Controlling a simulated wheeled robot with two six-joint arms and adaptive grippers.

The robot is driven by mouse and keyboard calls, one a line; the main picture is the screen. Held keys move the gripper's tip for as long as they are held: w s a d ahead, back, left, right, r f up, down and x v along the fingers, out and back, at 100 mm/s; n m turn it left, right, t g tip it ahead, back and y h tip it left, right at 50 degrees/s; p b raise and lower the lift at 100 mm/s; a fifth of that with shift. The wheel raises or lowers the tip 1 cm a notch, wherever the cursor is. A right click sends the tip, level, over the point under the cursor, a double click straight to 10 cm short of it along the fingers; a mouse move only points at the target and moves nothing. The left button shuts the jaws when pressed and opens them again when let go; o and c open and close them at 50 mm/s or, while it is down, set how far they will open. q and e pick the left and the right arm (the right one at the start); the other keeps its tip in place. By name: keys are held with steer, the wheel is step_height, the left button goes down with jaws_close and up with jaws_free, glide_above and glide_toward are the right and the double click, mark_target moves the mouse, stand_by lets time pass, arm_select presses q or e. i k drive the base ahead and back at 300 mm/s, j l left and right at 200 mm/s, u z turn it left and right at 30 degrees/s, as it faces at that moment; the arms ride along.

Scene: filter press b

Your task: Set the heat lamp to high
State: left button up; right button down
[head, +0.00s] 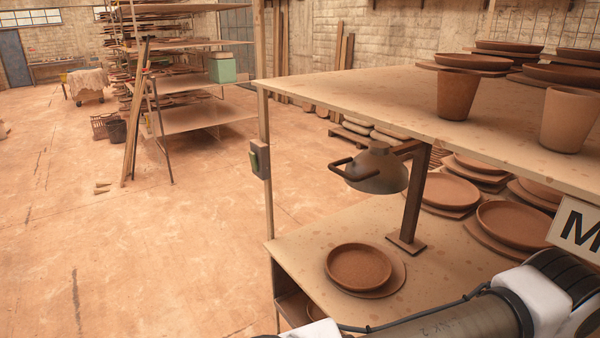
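The heat lamp (372,172) has a dark dome shade with a bar handle on its left side. It hangs from a brown post (414,196) that stands on the lower shelf (318,235). Below the shade, a terracotta dish (359,266) sits on a flat round board. Neither gripper is in view; only links of my arm cross the bottom right.
The upper shelf (360,92) holds pots (457,94) and stacked plates above the lamp. More plates (447,190) fill the lower shelf behind and right of the post. A white sign (577,228) stands at right.

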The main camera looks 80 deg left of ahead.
mark_target(378, 170)
steer(key=i+u, duration=0.1)
steer(key=u, duration=2.1)
